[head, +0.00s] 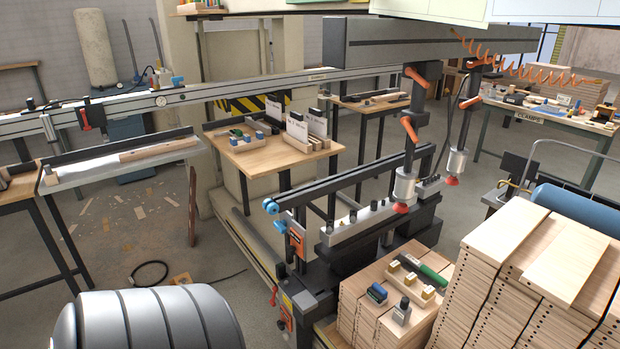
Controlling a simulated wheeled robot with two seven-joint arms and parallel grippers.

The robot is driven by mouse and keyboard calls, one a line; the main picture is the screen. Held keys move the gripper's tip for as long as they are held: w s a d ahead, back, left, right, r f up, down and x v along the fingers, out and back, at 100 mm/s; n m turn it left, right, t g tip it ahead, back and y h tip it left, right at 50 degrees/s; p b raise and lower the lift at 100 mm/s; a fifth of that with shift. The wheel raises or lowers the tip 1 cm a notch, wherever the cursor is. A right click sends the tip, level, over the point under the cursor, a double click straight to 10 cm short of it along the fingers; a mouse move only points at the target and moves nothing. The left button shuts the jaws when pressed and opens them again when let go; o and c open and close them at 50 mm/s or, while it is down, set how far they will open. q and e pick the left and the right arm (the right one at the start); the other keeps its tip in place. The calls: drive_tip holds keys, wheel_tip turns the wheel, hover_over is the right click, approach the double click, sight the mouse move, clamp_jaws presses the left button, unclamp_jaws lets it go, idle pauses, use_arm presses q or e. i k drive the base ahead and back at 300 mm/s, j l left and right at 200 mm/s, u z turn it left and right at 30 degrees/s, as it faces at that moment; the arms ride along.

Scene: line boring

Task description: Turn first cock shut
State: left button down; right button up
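No part is plainly marked as the first cock. Candidates are the orange levers on the boring machine: an upper lever (416,77), a lower lever (409,129) and a right lever (470,102), beside vertical clamp cylinders with red pads (401,208). Blue knobs (271,207) sit at the left end of the machine's black fence (350,176). Small red and orange fittings (285,318) show low on the machine's front; their positions are too small to read. Neither of my grippers is in view.
A stack of drilled boards (540,250) stands at the right, with a lower stack bearing small blocks (384,318) beside it. A grey ribbed drum (145,320) fills the lower left. A wooden table (262,158) stands behind the machine. Floor (150,235) is open at left, with a black cable.

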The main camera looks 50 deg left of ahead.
sight(280, 226)
drive_tip(key=u, duration=2)
